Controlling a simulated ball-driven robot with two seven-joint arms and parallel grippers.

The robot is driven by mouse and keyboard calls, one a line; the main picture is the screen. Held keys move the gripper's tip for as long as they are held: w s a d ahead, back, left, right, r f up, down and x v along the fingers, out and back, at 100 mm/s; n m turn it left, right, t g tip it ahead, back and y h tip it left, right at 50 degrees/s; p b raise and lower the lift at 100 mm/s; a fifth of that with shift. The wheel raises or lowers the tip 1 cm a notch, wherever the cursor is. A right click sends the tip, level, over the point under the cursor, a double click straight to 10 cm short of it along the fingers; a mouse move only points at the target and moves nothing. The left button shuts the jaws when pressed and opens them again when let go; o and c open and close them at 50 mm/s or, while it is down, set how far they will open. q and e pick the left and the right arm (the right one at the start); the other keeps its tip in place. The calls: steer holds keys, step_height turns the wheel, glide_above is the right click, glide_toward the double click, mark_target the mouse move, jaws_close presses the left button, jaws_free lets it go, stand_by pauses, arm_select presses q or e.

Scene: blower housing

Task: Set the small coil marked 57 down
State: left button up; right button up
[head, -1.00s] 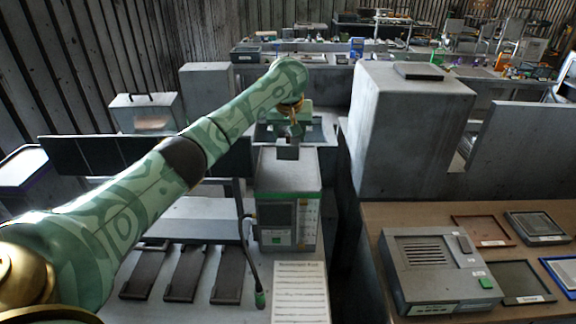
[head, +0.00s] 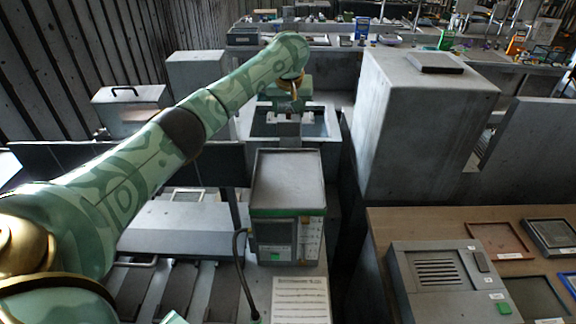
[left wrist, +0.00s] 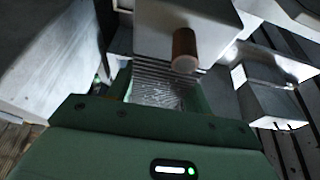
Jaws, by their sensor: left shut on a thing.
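In the head view my left arm reaches from the left to the far middle. Its gripper (head: 288,118) is over a grey-rimmed basin (head: 328,138), behind a grey box-shaped device. The gripper is shut on a small grey block, which I take for the small coil (head: 288,131); no number 57 is legible. In the left wrist view a ribbed grey surface (left wrist: 165,88) shows just beyond the green gripper body, and a copper-coloured cylinder stands out from a pale block (left wrist: 190,15). I cannot tell whether the held thing touches the basin. My right gripper is not in view.
The grey device (head: 287,180) with a green band stands in front of the basin. A tall concrete block (head: 420,125) rises to its right. A bench (head: 400,222) at lower right carries a slotted unit (head: 440,270) and several trays. A handled case (head: 132,105) is at left.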

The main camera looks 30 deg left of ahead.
mark_target(287, 131)
arm_select(q)
steer(key=s+d+f, duration=0.2)
steer(key=s, duration=0.1)
steer(key=s+d+f+p, duration=0.1)
steer(key=s, duration=0.1)
steer(key=shift+s, duration=0.2)
steer(key=s+f, duration=0.1)
steer(key=s+d+f, duration=0.1)
steer(key=f, duration=0.1)
steer(key=s+d+f, duration=0.1)
steer(key=f, duration=0.1)
steer(key=shift+s+d, duration=0.15)
steer(key=f, duration=0.2)
steer(key=f+b, duration=0.1)
steer(key=shift+s+d+f, duration=0.1)
steer(key=shift+s+f, duration=0.15)
steer(key=shift+f, duration=0.15)
steer(key=o, duration=1.3)
